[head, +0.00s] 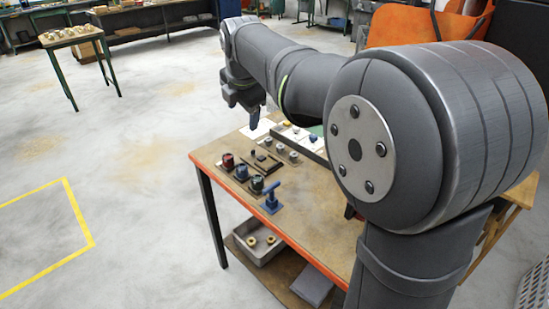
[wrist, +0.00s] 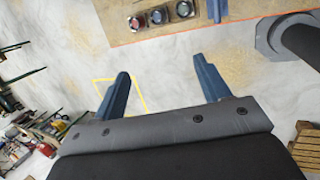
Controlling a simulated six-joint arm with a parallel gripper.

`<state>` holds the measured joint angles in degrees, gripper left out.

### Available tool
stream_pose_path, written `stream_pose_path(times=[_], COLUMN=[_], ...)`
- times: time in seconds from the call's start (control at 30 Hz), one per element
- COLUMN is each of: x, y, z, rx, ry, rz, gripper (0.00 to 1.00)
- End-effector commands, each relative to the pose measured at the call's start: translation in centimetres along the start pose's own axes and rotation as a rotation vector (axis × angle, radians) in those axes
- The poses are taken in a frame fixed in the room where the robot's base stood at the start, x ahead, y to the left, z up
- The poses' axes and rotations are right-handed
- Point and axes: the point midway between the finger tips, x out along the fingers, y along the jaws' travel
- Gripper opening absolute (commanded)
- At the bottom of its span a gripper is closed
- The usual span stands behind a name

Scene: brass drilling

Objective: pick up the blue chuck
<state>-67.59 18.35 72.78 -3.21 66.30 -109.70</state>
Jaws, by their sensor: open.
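The blue chuck (head: 242,173) stands on the wooden table, in the middle of a short row of chucks. In the wrist view the blue chuck (wrist: 158,16) is near the top edge, beyond my fingertips. My gripper (head: 252,118) is above the far part of the table in the head view, apart from the chuck. In the wrist view my gripper (wrist: 161,65) has its two blue fingers wide apart, with only floor between them.
A red chuck (head: 228,161) and a dark chuck (head: 257,184) flank the blue one closely. A blue T-shaped tool (head: 271,198) stands near the front edge. Small parts and a tray (head: 300,137) lie farther back. A grey bin (head: 258,246) is on the lower shelf.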

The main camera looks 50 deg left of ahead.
Motion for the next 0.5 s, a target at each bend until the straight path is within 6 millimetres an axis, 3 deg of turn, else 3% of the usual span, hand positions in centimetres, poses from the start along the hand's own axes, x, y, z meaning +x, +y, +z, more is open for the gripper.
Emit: stream_pose_path(times=[0.17, 0.5], x=[2.0, 10.5], y=[1.5, 5.7], z=[0.6, 2.5], rx=[-0.003, -0.018], ry=[0.023, 0.118], rz=[-0.047, -0.226], gripper=[0.69, 0.69])
